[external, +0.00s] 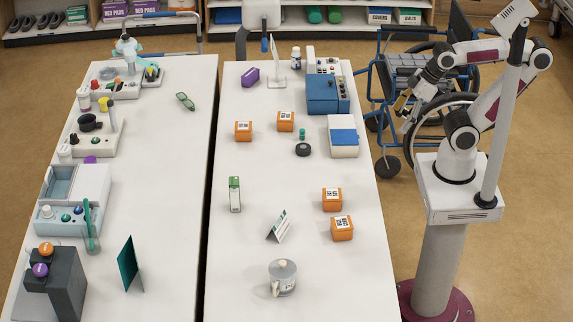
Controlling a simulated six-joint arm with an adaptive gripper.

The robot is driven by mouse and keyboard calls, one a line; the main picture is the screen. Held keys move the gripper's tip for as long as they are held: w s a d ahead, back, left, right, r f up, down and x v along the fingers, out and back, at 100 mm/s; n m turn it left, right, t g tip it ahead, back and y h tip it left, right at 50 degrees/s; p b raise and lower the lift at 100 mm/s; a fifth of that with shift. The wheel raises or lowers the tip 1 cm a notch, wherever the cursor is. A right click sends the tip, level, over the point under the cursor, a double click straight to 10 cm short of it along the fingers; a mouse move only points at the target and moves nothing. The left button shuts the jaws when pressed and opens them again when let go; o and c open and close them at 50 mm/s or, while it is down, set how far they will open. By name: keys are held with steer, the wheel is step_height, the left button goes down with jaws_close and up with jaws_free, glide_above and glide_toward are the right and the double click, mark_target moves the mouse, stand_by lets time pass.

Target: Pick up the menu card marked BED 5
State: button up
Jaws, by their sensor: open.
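A white folded card with a teal edge (279,225) stands like a tent on the right table, left of the orange boxes. A dark green card (128,263) stands upright on the left table near its front. I cannot read BED 5 on either card at this size. My gripper (403,106) is open and empty, raised beyond the right edge of the right table, in front of the wheelchair. It is well apart from both cards.
A lidded cup (282,277) stands just in front of the white card. Orange boxes (342,229) (332,199) stand to its right, and a green-and-white carton (234,194) behind it to the left. A blue device (327,95) stands farther back. A gap separates the tables.

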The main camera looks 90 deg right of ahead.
steer(key=w+a+r+t+y, duration=0.2)
steer(key=w+a, duration=0.5)
steer(key=w, duration=0.2)
steer(key=w+a+r+t+y, duration=0.1)
steer(key=w+a+r+y, duration=0.1)
steer(key=w+a, duration=0.6)
steer(key=m+t+h, duration=0.4)
steer(key=h, duration=0.2)
glide_above(278, 226)
steer(key=s+a, duration=0.2)
steer(key=s, duration=0.2)
step_height(278, 226, down, 17)
steer(key=shift+s+d+f+m+h, duration=0.15)
steer(key=shift+s+f+h, duration=0.4)
steer(key=shift+f, duration=0.7)
steer(key=shift+s+d+f+m+h, duration=0.1)
steer(key=shift+s+f+m+h, duration=0.15)
steer(key=shift+f+h, duration=0.7)
steer(key=shift+s+d+f+m+h, duration=0.1)
steer(key=shift+s+f+h, duration=0.35)
steer(key=shift+f, duration=1.05)
